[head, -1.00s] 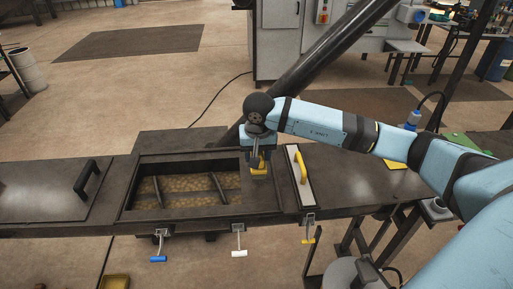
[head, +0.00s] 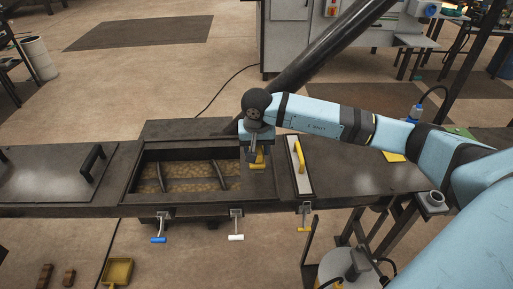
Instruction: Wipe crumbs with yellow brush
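Tan, crumb-like material (head: 190,184) fills the floor of the trough (head: 130,185). I cannot make out separate crumbs on the bench top. My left gripper is not in view.
A white plate with a yellow handle (head: 299,156) sits right of the brush. A dark lid with a handle (head: 92,157) lies to the left. Colored levers hang in front. A yellow dustpan (head: 117,271) is on the floor. A thick dark tube (head: 320,55) slants behind.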

